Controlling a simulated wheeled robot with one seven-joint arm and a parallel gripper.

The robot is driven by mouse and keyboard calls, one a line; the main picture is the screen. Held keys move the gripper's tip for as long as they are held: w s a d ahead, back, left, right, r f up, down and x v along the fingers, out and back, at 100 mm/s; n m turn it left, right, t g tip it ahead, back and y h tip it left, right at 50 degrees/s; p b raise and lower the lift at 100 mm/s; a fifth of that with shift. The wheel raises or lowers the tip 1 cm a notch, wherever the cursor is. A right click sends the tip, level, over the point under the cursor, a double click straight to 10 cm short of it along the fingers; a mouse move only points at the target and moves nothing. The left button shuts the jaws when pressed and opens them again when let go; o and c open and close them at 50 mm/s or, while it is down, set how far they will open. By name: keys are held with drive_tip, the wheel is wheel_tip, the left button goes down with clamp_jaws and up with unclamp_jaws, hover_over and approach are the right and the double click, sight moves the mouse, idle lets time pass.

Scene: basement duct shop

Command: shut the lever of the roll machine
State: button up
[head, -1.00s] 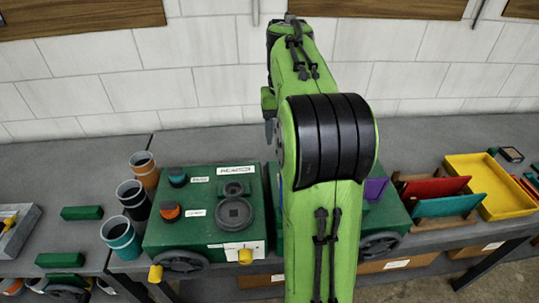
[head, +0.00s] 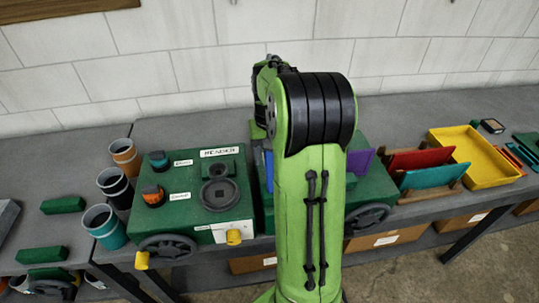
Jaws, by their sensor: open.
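Two green machines stand side by side on the grey bench. The left one (head: 190,215) has a white label that seems to read BEADER, a teal knob (head: 158,160), an orange knob (head: 153,195) and a round dark grey part (head: 220,194) on top. The right one (head: 374,187) is mostly hidden behind my arm. A purple plate (head: 360,161) and a sliver of blue show on it. I cannot tell which is the roll machine, and I cannot make out its lever or how it stands. My gripper is hidden behind my own arm.
Three cups, one of them teal (head: 104,227), stand left of the left machine. A rack with a red panel (head: 418,160) and a teal panel, then a yellow tray (head: 474,170), lie to the right. A wall closes the back. Dark handwheels jut at the front.

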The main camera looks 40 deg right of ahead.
drive_tip(key=shift+s+r, duration=0.1)
clamp_jaws()
